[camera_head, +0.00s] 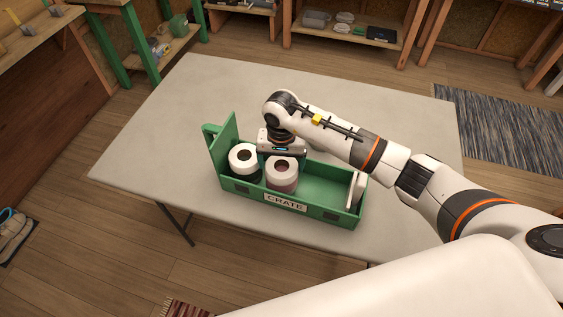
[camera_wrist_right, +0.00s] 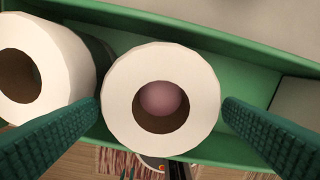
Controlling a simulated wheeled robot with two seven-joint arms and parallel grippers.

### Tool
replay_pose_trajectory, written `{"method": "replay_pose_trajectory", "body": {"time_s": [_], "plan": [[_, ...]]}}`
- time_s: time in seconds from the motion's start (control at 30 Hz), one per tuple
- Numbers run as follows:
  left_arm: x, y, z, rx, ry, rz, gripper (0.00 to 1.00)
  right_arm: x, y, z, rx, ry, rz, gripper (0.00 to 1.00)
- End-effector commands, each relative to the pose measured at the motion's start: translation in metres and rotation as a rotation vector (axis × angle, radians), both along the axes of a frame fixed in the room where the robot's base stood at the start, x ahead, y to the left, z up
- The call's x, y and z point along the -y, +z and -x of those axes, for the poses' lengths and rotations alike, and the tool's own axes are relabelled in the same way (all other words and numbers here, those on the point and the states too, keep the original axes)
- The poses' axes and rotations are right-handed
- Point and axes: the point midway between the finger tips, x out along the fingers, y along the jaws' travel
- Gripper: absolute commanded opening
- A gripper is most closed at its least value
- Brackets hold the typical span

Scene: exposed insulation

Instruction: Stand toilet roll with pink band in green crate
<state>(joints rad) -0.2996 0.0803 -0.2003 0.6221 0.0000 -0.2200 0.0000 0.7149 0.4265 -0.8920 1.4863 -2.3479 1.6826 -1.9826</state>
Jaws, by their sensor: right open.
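The toilet roll with the pink band (camera_head: 281,184) stands upright in the green crate (camera_head: 325,183), near its middle. In the right wrist view its white top (camera_wrist_right: 120,100) faces the camera, with something pinkish inside the core. My right gripper (camera_head: 282,163) is over this roll from above. In the wrist view its two green ribbed fingers are open, one on each side of the roll, and a gap shows at the right finger. Whether the left finger touches the roll I cannot tell. My left gripper is not in view.
Another roll with a dark band (camera_head: 243,156) stands close by, at the crate's left end. A white item (camera_head: 355,190) is at the crate's right end; what it is I cannot tell. The crate sits on a grey table (camera_head: 180,120), otherwise clear. Shelves stand behind.

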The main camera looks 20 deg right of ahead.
Motion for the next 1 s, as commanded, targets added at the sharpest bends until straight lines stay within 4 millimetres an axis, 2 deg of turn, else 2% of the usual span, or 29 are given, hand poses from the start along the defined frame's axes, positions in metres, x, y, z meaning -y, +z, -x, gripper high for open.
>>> {"method": "replay_pose_trajectory", "body": {"time_s": [0.03,0.3,0.5,0.7,1.0], "plan": [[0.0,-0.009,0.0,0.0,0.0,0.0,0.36,0.002,0.01,-0.003,0.012,0.002,0.002,0.9],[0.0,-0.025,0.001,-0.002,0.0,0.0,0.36,0.001,0.072,-0.002,0.01,0.001,0.001,0.9],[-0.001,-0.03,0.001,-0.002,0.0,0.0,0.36,0.001,0.1,-0.002,0.007,0.0,0.001,0.9],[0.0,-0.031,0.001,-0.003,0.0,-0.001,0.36,0.001,0.109,-0.001,0.004,-0.001,0.002,0.9],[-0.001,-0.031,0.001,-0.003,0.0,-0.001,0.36,0.001,0.109,-0.001,0.004,-0.001,0.002,0.9]]}}
